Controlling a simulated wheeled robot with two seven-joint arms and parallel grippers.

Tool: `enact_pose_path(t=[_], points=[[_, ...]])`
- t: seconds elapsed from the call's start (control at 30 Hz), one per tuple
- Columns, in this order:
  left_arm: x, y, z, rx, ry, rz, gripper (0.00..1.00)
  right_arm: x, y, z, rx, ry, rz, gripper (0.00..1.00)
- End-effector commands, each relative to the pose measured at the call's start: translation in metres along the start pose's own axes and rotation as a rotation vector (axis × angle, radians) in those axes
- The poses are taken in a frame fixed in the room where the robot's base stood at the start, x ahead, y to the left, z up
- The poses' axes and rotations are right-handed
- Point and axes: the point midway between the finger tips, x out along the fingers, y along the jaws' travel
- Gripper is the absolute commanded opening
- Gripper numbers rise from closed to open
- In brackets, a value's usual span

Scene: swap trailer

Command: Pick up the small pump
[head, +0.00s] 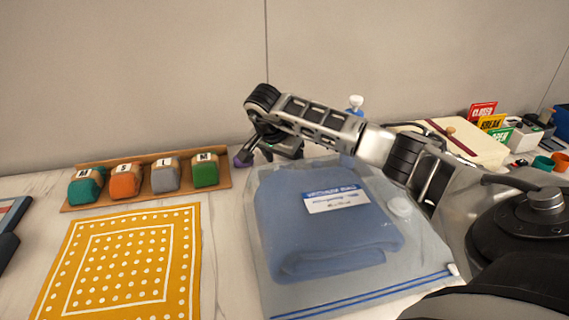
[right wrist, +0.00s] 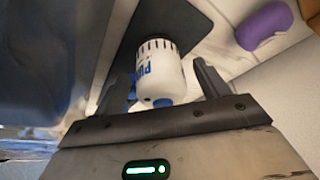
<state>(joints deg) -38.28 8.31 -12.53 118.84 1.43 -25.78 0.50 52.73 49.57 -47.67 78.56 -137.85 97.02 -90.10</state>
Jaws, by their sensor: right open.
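The small pump (right wrist: 160,74) is a white cylinder with blue lettering, dark slots around one end and blue parts near its base. In the right wrist view it is between the two fingers of my right gripper (right wrist: 162,86). The fingers are open, one on each side of it. A gap shows at the right finger; contact at the left cannot be told. In the head view my right gripper (head: 272,150) is low at the back of the table, behind the blue folded item, and the pump is hidden there. My left gripper is not in view.
A clear bag with a folded blue item (head: 325,235) lies in front of my right gripper. A purple object (right wrist: 264,25) is close by. A wooden rack (head: 228,180) with several coloured blocks and a yellow dotted cloth (head: 188,280) are to the left.

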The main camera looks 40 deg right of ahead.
Motion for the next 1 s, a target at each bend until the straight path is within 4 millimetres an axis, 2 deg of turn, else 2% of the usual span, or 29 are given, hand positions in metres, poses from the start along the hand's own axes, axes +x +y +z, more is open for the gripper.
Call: enact_pose_path(t=[0.1, 0.33, 0.53, 0.83, 1.0], points=[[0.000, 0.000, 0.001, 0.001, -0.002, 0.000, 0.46, 0.009, 0.000, 0.000, 0.000, 0.000, 0.000, 0.74], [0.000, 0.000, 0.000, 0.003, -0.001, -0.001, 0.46, 0.009, 0.000, 0.000, 0.000, 0.001, -0.002, 0.74], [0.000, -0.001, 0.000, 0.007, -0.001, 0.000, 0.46, 0.009, 0.000, 0.000, 0.000, 0.001, -0.001, 0.18], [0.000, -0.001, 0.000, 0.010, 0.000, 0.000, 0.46, 0.006, -0.001, -0.002, 0.001, 0.002, -0.004, 0.18], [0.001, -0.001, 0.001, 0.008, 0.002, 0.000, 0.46, -0.016, -0.001, -0.012, 0.003, 0.005, -0.007, 0.18]])
